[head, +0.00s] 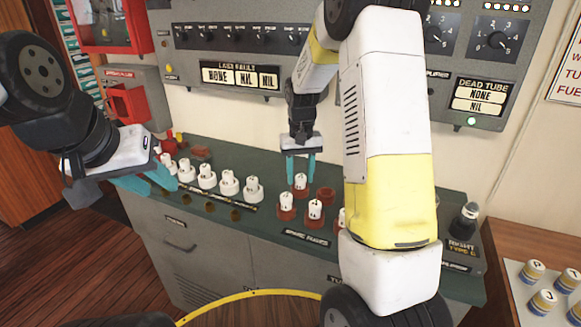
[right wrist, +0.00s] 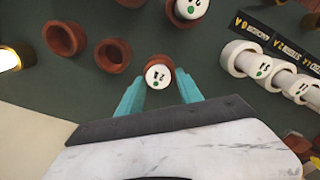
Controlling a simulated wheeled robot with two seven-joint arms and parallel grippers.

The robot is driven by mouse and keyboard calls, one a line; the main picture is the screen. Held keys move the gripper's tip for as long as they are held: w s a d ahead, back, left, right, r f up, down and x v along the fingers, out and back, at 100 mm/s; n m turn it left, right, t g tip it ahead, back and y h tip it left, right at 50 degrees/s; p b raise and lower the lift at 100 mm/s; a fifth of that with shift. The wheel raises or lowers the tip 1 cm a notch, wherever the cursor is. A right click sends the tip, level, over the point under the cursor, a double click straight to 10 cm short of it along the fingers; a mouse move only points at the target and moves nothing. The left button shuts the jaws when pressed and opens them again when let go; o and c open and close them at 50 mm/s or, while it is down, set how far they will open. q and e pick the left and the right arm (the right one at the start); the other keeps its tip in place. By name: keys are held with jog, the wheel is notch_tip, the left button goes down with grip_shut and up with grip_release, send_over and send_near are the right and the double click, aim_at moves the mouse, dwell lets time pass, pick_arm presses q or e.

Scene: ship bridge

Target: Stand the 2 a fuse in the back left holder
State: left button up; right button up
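My right gripper (head: 301,170) points down over the spare fuses at the back of the green bench top. In the right wrist view its teal fingers (right wrist: 160,82) stand open on either side of a white-capped fuse with a green dot (right wrist: 158,75). That fuse sits upright in a red-brown holder; its mark looks like a 2 but is upside down and small. It also shows in the head view (head: 300,181). A second green-dotted fuse (right wrist: 190,8) is just beyond it. My left gripper (head: 162,188) is open and empty, left of the bench. I cannot tell which holder is the back left one.
Empty red-brown holders (right wrist: 65,38) (right wrist: 113,55) lie left of the gripped area. A row of white holders with fuses (head: 207,178) stands on the bench's left part. A panel (head: 240,40) rises behind.

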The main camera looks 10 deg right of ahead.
aim_at(300, 174)
jog(key=shift+o, duration=0.3)
notch_tip(300, 174, up, 11)
jog(key=s+r+t+y, duration=0.1)
jog(key=s+r+t, duration=0.2)
jog(key=s+r, duration=0.65)
jog(key=s+a+f+t+y, duration=0.1)
jog(key=s+a+f+t, duration=0.1)
jog(key=s, duration=1.3)
jog(key=shift+n+t, duration=0.3)
jog(key=shift+t, duration=0.3)
jog(key=shift+a+f, duration=0.1)
